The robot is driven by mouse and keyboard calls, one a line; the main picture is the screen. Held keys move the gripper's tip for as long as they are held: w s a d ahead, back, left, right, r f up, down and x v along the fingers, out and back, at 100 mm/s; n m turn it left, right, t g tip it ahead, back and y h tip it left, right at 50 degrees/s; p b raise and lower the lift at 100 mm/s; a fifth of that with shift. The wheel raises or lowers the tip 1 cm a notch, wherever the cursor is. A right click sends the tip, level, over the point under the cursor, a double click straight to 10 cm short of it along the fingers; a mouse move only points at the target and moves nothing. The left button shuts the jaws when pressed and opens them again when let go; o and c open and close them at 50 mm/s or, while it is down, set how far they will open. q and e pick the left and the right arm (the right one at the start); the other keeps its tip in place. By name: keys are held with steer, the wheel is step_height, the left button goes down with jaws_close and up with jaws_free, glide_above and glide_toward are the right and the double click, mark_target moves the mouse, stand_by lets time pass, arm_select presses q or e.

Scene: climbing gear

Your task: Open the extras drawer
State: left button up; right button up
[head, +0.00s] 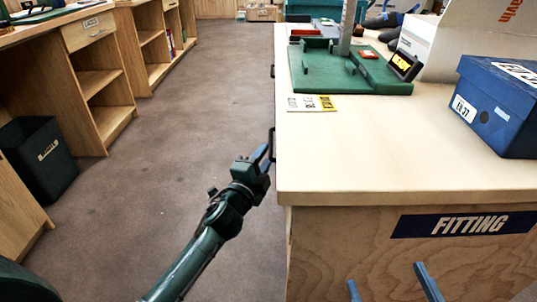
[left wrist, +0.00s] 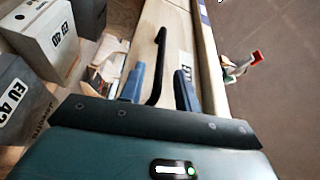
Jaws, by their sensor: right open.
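A black bar handle (head: 271,145) sticks out from the left side of the light wooden bench, below its top. In the left wrist view the handle (left wrist: 158,65) crosses a pale wooden drawer front (left wrist: 176,28) with a partly hidden label (left wrist: 186,65). I cannot read whether it says extras. My left gripper (head: 265,158) is at this handle; in the wrist view its blue fingers (left wrist: 158,88) stand apart with the handle between them and visible gaps. The drawer appears shut. My right gripper (head: 390,284) is open and empty before the bench's FITTING end panel.
The bench top (head: 400,140) bears a green tray (head: 335,80), a yellow card (head: 327,103) and a blue shoebox (head: 500,105). A second handle (head: 272,71) is farther along. Grey boxes (left wrist: 22,100) stand beside the drawer front in the wrist view. The aisle floor (head: 180,120) is clear.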

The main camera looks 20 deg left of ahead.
arm_select(q)
steer(key=w, duration=0.3)
steer(key=shift+w+d+r, duration=0.1)
steer(key=shift+w+d, duration=0.05)
steer(key=shift+d, duration=0.05)
steer(key=shift+b, duration=0.3)
jaws_close()
